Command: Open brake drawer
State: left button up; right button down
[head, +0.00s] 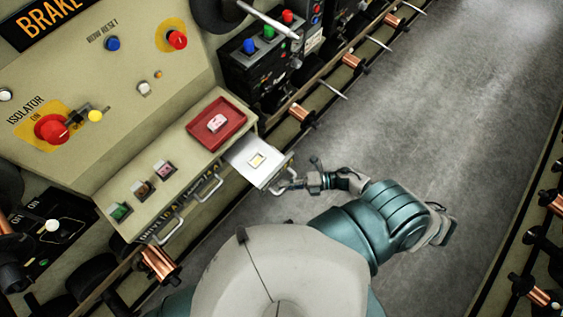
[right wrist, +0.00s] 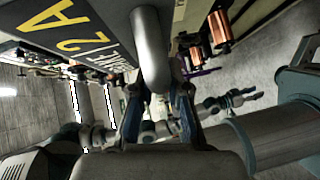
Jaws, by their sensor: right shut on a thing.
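The brake drawer (head: 262,163) is a pale metal tray that stands pulled out from the front of the beige console under the BRAKE sign (head: 48,18). In the right wrist view the grey handle (right wrist: 151,50) runs between the two fingers (right wrist: 158,112), below a dark drawer front marked 2A (right wrist: 60,28). The fingertip contact is partly hidden by the handle. My left gripper does not show in the head view.
Two more bar handles (head: 207,190) sit on the console front to the left, their drawers shut. A red tray (head: 217,123) with a small pale and red item lies on the ledge. Copper spools (head: 299,112) line the rail behind. The grey aisle floor (head: 430,120) is clear.

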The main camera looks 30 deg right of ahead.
jog(key=shift+w+d, duration=0.15)
jog(key=c, duration=1.1)
grip_release()
jog(key=shift+c, duration=0.2)
jog(key=shift+d, duration=0.15)
jog(key=shift+d+f, duration=0.1)
jog(key=shift+s+d, duration=0.3)
jog(key=v, duration=1.1)
jog(key=shift+d, duration=0.15)
